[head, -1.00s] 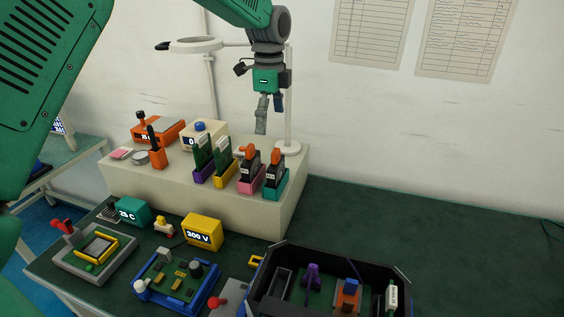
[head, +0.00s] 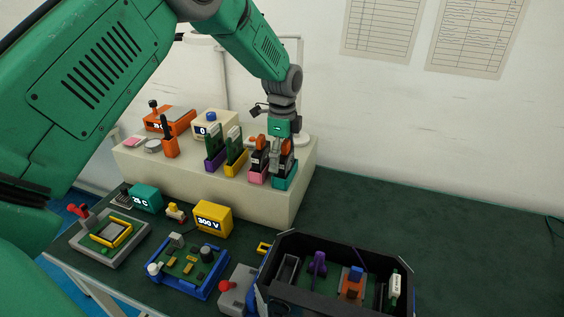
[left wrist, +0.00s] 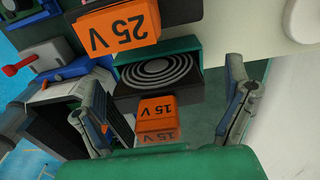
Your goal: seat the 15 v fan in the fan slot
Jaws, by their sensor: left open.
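The 15 V fan (left wrist: 157,113) has an orange tag and shows between my left fingers in the left wrist view. In the head view it stands in the teal holder (head: 285,182) on the raised cream shelf, partly hidden by my left gripper (head: 279,155). My left gripper (left wrist: 163,108) is open, with one finger on each side of the tag; contact cannot be told. A second fan, tagged 25 V (left wrist: 118,30), stands beside it in the pink holder (head: 258,177). A black open case (head: 335,304) is at the lower right; which bay is the fan slot is unclear.
Purple (head: 213,163) and yellow (head: 234,170) holders with green cards stand left of the fans. A lamp post rises behind the gripper. A yellow 300 V box (head: 212,218) and a blue board tray (head: 188,283) are in front. The bench's right side is clear.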

